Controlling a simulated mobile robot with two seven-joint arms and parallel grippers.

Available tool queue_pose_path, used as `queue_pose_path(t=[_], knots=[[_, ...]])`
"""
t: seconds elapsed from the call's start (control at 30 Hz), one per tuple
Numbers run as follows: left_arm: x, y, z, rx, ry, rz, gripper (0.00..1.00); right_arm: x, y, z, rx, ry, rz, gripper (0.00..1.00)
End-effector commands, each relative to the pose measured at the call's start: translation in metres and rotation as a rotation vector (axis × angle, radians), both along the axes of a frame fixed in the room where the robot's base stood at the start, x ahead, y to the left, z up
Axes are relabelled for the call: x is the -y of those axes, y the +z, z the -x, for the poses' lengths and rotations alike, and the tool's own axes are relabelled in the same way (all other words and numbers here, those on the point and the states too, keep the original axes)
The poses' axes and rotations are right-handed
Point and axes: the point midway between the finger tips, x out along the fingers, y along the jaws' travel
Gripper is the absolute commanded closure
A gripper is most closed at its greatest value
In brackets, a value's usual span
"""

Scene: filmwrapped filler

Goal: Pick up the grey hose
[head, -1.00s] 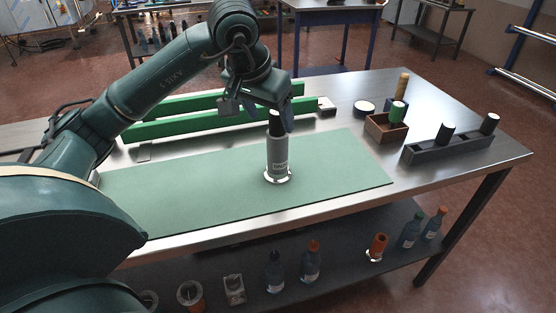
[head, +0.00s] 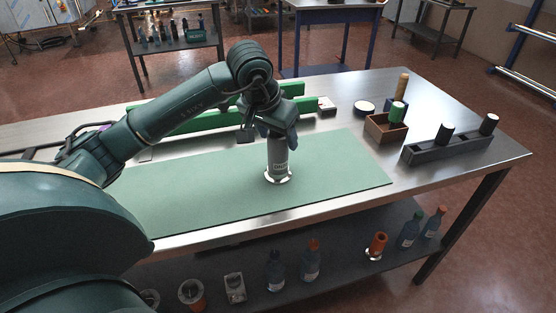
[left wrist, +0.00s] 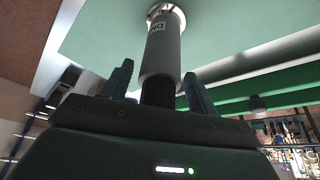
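The grey hose (head: 278,158) looks like a grey cylinder with a label. It stands upright on a white round base on the green mat (head: 180,200). My left gripper (head: 278,134) is over its top, pointing down, with one finger on each side. In the left wrist view, the grey hose (left wrist: 163,50) and its dark upper end run between the two fingers of my left gripper (left wrist: 160,84). Gaps show on both sides, so the gripper is open and not clamped. The top end is hidden by the gripper in the head view. My right gripper is not in view.
Green rails (head: 180,124) lie behind the mat. A wooden box (head: 384,129) and a dark rack (head: 445,150) with black cylinders stand on the right of the table. Bottles (head: 311,263) stand on the lower shelf. The mat around the hose is clear.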

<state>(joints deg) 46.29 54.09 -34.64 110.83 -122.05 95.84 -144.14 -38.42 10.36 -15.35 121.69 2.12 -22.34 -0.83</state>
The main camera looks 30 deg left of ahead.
Motion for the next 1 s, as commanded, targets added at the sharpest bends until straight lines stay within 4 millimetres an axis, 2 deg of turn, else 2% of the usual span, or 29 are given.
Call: queue_pose_path(t=[0.07,0.7,1.0], knots=[[0.0000,0.0002,0.0001,0.000,0.000,0.000,0.48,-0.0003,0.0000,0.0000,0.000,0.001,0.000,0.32],[0.0000,0.0006,0.0001,0.000,0.000,0.000,1.00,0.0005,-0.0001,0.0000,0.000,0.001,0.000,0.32],[-0.0002,0.0025,-0.0006,0.005,0.001,0.001,1.00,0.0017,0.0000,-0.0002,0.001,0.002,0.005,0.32]])
